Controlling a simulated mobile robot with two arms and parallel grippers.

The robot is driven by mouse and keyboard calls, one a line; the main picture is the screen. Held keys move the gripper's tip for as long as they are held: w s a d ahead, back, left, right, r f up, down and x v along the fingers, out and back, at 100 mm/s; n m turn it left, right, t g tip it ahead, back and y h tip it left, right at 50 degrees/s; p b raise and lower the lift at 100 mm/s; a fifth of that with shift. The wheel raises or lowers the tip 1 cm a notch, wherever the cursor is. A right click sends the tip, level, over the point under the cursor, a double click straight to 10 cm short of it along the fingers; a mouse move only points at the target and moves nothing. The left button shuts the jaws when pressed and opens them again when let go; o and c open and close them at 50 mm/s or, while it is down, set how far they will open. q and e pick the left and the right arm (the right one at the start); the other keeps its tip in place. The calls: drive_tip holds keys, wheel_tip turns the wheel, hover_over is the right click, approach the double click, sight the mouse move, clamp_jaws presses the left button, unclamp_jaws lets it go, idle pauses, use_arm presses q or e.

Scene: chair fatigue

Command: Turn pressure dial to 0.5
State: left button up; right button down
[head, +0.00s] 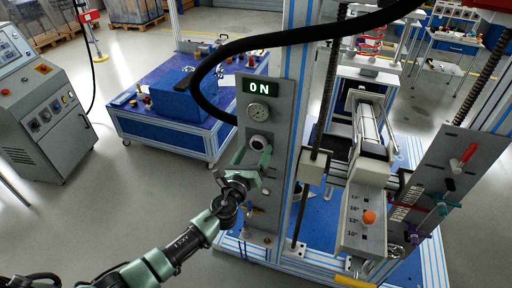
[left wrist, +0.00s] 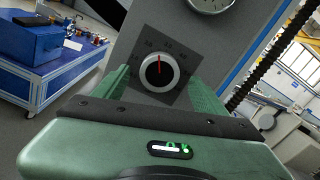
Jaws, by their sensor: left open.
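The pressure dial (head: 259,142) is a round light knob on a grey upright panel, below a gauge and a lit "ON" display. In the left wrist view the dial (left wrist: 159,73) shows a red pointer line pointing roughly straight up, on a dark square scale plate whose numbers are too small to read surely. My left gripper (head: 253,156) is open in front of the panel. In the left wrist view its green fingers stand on either side of the dial; I cannot tell whether either touches it. My right gripper is not in view.
The round gauge (head: 260,113) sits just above the dial, under the ON display (head: 258,87). A thick black hose (head: 205,70) curves past the panel's left side. A grey machine with an orange knob (head: 369,217) stands to the right. A blue table (head: 150,128) stands behind left.

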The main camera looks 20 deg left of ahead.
use_arm(q)
drive_tip(key=shift+w, duration=1.05)
drive_tip(key=c, duration=1.4)
drive_tip(key=shift+f+n+b, duration=0.1)
drive_tip(key=shift+n+b, duration=0.2)
drive_tip(key=shift+n, duration=0.1)
drive_tip(key=shift+f+n+b, duration=0.1)
drive_tip(key=shift+n+b, duration=0.45)
drive_tip(key=shift+n, duration=0.35)
drive_tip(key=n+b, duration=0.2)
drive_tip(key=n, duration=0.2)
drive_tip(key=shift+n, duration=0.3)
drive_tip(key=n+b, duration=0.1)
drive_tip(key=n, duration=0.3)
drive_tip(key=shift+s, duration=0.1)
drive_tip(key=shift+r+n+b, duration=0.2)
drive_tip(key=shift+n+b, duration=0.15)
drive_tip(key=shift+n, duration=1.85)
